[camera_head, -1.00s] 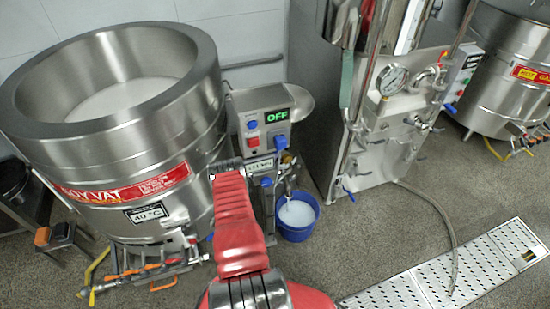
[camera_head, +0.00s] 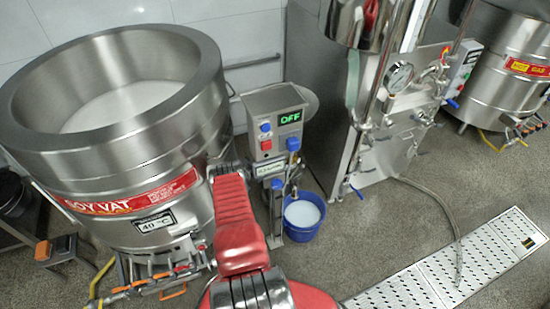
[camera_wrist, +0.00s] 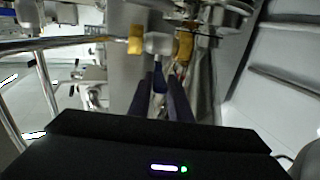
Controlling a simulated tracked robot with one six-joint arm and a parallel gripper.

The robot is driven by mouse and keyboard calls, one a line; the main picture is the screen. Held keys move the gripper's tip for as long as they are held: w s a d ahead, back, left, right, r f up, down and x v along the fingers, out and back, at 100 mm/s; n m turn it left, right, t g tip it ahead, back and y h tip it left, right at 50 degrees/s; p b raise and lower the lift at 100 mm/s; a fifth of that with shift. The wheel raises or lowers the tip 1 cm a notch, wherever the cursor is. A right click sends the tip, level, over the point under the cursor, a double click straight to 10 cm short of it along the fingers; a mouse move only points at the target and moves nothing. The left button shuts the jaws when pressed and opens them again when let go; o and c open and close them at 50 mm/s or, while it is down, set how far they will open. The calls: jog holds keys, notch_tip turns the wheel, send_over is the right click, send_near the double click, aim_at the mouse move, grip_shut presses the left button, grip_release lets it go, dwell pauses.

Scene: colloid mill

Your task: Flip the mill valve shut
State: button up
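The mill stands beside the soy vat in the head view, with a grey control box (camera_head: 276,122) whose green display reads OFF. Blue parts show below the display (camera_head: 293,144) and lower on the mill (camera_head: 277,184); I cannot tell which is the valve handle. In the wrist view, a pale valve body (camera_wrist: 159,43) with yellow fittings has a blue lever (camera_wrist: 159,78) pointing toward me. My gripper (camera_wrist: 162,92) is open, with its dark fingers on either side of the lever's line; contact cannot be told. My red arm hides the gripper in the head view.
A blue bucket (camera_head: 303,222) of white liquid stands on the floor beside the mill. The steel soy vat (camera_head: 150,150) is at left. A steel machine with a gauge (camera_head: 398,77) and a hose (camera_head: 440,200) stand right. The front floor is open around a drain grate (camera_head: 400,290).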

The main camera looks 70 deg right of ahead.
jog(key=o, duration=0.3)
jog(key=shift+w, duration=0.1)
jog(key=shift+o, duration=0.7)
jog(key=shift+s, duration=0.25)
